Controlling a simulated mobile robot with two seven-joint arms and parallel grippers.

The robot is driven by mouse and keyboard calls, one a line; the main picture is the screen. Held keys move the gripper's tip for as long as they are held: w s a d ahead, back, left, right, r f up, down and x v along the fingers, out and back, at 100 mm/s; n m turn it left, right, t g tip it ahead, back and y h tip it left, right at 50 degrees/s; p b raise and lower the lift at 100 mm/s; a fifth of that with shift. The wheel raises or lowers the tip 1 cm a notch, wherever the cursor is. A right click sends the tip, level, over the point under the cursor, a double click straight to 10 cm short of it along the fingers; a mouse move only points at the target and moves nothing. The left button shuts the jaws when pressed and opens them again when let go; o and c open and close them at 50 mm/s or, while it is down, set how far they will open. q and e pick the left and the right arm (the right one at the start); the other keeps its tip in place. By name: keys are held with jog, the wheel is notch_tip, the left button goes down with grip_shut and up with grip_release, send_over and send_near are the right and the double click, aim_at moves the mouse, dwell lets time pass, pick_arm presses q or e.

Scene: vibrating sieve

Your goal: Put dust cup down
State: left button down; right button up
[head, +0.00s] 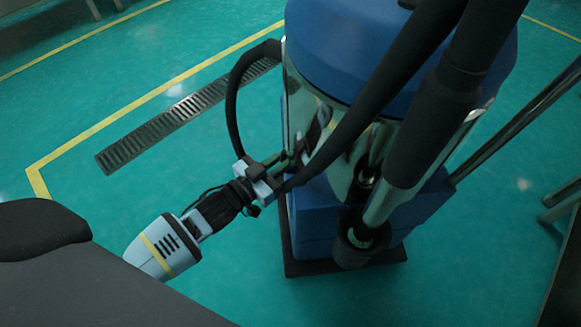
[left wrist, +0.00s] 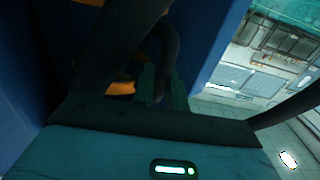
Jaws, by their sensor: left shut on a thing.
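A large vacuum stands in the head view, with a blue top (head: 345,45), a shiny steel drum (head: 318,100) and a blue lower bin (head: 315,215) that looks like the dust cup. My left gripper (head: 278,180) reaches in from the left at the side of the vacuum, near the drum's lower edge. It is shut on a dark curved bar, which looks like a handle or lever. In the left wrist view the fingers (left wrist: 162,92) are close together against this dark bar (left wrist: 170,45), with blue surfaces around. The exact grip is dark and hard to make out. My right gripper is not in view.
A black hose (head: 232,100) loops at the vacuum's left. A thick dark tube with a metal section (head: 385,203) stands in front of it. The green floor has a metal drain grate (head: 160,125) and yellow lines. Floor left of the vacuum is clear.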

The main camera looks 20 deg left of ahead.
pick_arm(q)
jog(key=shift+w+d+r, duration=0.1)
jog(key=shift+w+d, duration=0.05)
jog(key=shift+d, duration=0.15)
jog(key=f, duration=0.1)
jog(key=f+b, duration=0.2)
jog(key=shift+w+d, duration=0.25)
jog(key=shift+d, duration=0.15)
jog(key=shift+f+b, duration=0.35)
jog(key=shift+b, duration=0.05)
jog(key=shift+r, duration=0.1)
jog(key=shift+f, duration=0.2)
jog(key=c, duration=1.4)
grip_release()
